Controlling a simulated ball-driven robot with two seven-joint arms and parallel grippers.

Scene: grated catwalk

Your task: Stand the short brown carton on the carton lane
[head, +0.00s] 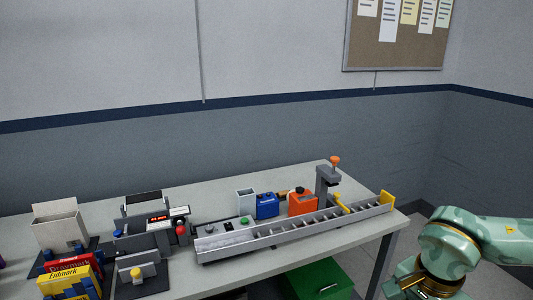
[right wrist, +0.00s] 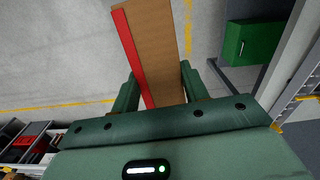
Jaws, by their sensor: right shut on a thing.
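My right gripper (right wrist: 158,88) is shut on the brown carton (right wrist: 158,40), which has a red band along one edge. In the head view my right arm is at the lower right, beside the table; the gripper's fingers and the carton are out of that picture. A long grey lane (head: 262,242) with crosswise slats, which looks like the carton lane, runs along the table's front right part. My left gripper is not in view.
On the table (head: 300,181) stand an orange can (head: 303,204), a blue can (head: 267,206) and a grey post with an orange knob (head: 335,160). A yellow end stop (head: 386,199) closes the lane's right end. Boxes (head: 68,279) stand lower left. A green cabinet (head: 322,280) is below.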

